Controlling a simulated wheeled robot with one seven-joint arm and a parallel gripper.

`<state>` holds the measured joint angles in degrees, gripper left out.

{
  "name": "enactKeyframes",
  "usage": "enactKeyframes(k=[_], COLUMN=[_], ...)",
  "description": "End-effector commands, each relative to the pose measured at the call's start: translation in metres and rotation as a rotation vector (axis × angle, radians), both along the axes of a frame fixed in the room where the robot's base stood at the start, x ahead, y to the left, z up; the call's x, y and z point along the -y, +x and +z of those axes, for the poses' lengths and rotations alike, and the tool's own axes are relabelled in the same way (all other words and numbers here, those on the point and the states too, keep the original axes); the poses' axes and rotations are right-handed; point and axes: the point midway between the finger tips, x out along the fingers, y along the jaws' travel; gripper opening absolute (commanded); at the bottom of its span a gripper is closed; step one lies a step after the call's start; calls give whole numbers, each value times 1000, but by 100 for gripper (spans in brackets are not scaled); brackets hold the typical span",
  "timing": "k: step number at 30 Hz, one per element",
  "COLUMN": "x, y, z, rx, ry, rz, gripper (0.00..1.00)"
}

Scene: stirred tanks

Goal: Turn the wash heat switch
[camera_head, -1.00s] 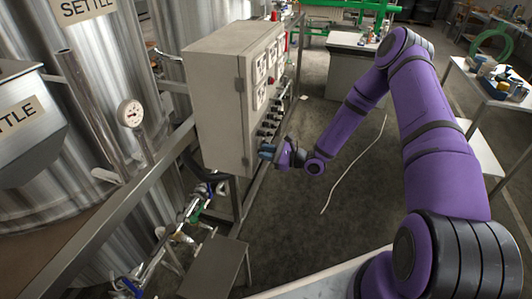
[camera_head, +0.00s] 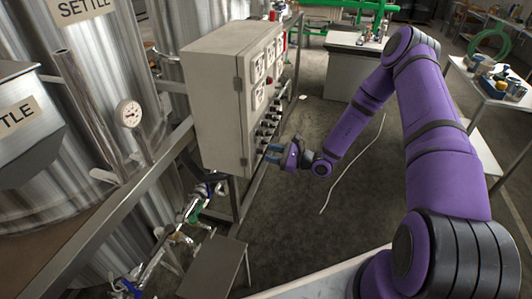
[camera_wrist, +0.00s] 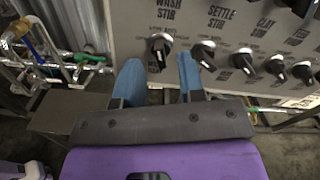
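The grey control cabinet (camera_head: 215,105) carries rows of black rotary switches on its front face. In the wrist view, a black switch with a pale pointer (camera_wrist: 160,48) sits below a label reading WASH STIR (camera_wrist: 171,8). I cannot make out a label reading wash heat. My gripper (camera_wrist: 158,72) is open and empty, its two blue fingers apart. The switch below WASH STIR appears just beyond and between the fingertips; I see no contact. In the head view, my gripper (camera_head: 273,153) is beside the cabinet's lower front.
More switches (camera_wrist: 204,50) stand close by to the right on the same panel. Pipes with valves (camera_wrist: 45,60) are left of the cabinet, and a small metal table (camera_head: 214,262) stands below. Steel tanks (camera_head: 135,65) rise at left. The floor right of the cabinet is mostly open.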

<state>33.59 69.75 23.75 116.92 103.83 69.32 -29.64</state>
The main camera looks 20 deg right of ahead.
Motion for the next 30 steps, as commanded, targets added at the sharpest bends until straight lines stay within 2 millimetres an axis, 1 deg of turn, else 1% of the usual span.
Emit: enactKeyframes(k=[1, 6, 12, 18, 30], x=[10, 36, 57, 66, 66], y=[-5, -25, -41, -47, -48], z=[0, 0, 0, 0, 0], rx=[-1, -1, -1, 0, 0], ry=[-1, -1, -1, 0, 0], rz=[-4, -4, 0, -1, 0], gripper=[36, 36, 36, 36, 36])
